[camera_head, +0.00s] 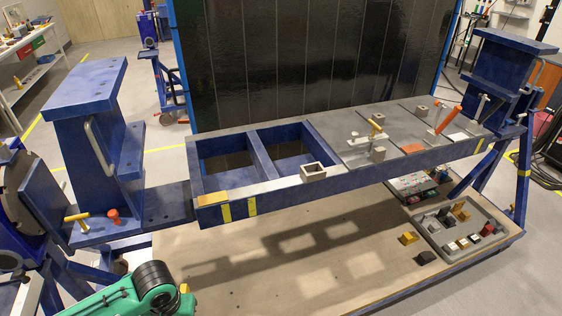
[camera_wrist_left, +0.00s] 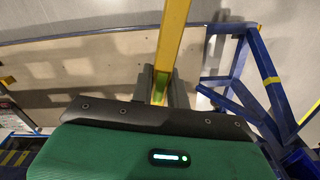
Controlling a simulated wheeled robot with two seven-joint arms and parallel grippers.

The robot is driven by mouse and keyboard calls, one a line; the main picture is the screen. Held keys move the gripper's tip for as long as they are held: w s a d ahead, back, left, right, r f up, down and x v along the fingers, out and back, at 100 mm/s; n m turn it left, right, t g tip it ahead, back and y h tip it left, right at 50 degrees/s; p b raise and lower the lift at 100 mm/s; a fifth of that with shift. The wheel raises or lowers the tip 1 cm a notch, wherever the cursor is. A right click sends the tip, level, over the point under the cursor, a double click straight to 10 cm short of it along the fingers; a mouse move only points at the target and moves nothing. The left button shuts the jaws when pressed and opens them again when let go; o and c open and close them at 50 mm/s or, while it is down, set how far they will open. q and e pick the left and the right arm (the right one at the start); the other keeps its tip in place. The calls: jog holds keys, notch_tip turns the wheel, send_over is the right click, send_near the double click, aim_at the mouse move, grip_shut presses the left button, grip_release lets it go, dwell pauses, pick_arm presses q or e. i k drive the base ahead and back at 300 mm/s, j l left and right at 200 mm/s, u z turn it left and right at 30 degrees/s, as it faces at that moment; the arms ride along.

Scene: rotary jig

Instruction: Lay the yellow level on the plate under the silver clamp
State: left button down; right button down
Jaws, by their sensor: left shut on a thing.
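The yellow level (camera_wrist_left: 172,45) is a long bar in the left wrist view, running from the top edge down between my fingers. My left gripper (camera_wrist_left: 161,88) is shut on it. In the head view my green left arm comes in at the bottom left, its fingers out of sight. The grey plate (camera_head: 375,152) lies on the right part of the blue jig frame. Clamps stand on it: one with a yellow-orange handle (camera_head: 376,126), one with an orange lever (camera_head: 446,121), and a small silver one (camera_head: 481,104) at the right end. My right gripper is not in view.
The blue jig frame (camera_head: 270,186) has two open bays at left. A grey square block (camera_head: 313,172) sits on its front rail. Blue end posts (camera_head: 90,125) rise at both ends. A tray of small parts (camera_head: 462,250) lies on the board (camera_head: 330,265) below.

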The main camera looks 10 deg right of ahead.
aim_at(349, 132)
jog(key=l+z, duration=0.1)
jog(key=l, duration=0.3)
jog(key=i+l, duration=0.15)
jog(key=l, duration=0.25)
jog(key=l+z, duration=0.15)
jog(key=l, duration=0.25)
jog(key=i+l, duration=0.15)
jog(key=l, duration=0.25)
jog(key=i+l+z, duration=0.15)
jog(key=l, duration=0.25)
jog(key=k, duration=0.05)
